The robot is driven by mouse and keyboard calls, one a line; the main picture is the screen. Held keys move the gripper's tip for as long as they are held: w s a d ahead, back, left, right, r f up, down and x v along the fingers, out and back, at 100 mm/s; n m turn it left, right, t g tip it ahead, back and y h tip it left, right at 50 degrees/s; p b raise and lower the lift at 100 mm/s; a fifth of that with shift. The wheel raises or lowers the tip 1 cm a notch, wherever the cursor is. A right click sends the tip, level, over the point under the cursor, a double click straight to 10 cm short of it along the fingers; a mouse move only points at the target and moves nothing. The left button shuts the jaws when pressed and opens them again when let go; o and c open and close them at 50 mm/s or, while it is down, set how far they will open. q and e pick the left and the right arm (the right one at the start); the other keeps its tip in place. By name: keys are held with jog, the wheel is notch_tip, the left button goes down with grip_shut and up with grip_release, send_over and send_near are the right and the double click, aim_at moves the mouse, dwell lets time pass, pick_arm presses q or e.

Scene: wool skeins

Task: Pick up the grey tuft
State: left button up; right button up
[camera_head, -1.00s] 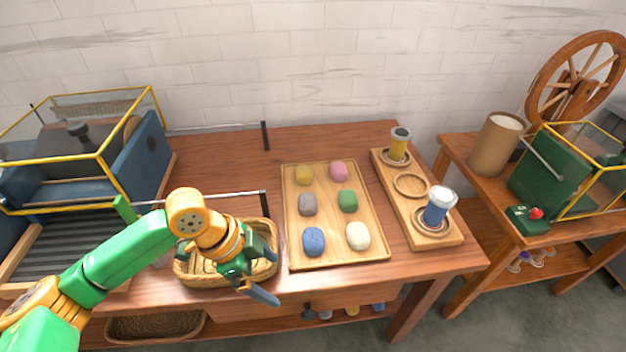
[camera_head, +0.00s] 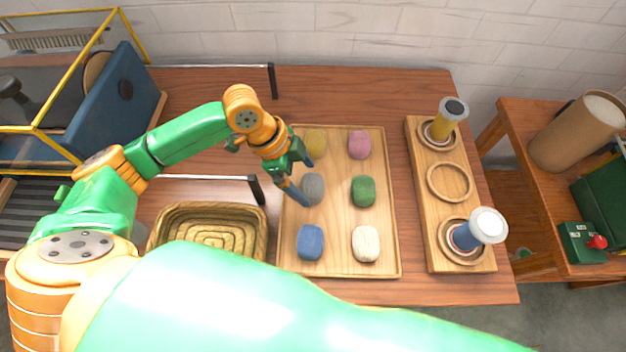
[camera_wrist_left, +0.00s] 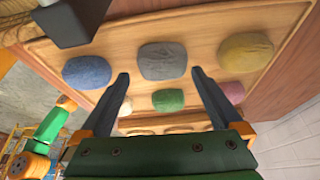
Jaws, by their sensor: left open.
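The grey tuft (camera_head: 313,189) lies in the left column of the wooden tray (camera_head: 336,265), between the yellow tuft (camera_head: 316,142) and the blue tuft (camera_head: 310,242). My left gripper (camera_head: 308,183) is open above it, with one finger over the tray beside the yellow tuft and the other near the grey tuft's left side. In the left wrist view the grey tuft (camera_wrist_left: 162,60) shows between and just beyond the open fingertips (camera_wrist_left: 160,73). Nothing is held. I cannot tell the exact height of the fingers above the tuft. My right gripper is not visible.
Pink (camera_head: 359,145), green (camera_head: 363,191) and white (camera_head: 365,243) tufts fill the tray's right column. A woven basket (camera_head: 168,232) stands left of the tray. A wooden rack (camera_head: 424,205) with two spools stands to the right.

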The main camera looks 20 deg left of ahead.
aim_at(312, 187)
pick_arm(q)
jog(key=x, duration=0.2)
jog(key=shift+w+d+f, duration=0.15)
jog(key=shift+w+f, duration=0.15)
jog(key=shift+f, duration=0.1)
jog(key=c, duration=1)
jog(key=shift+r, duration=0.15)
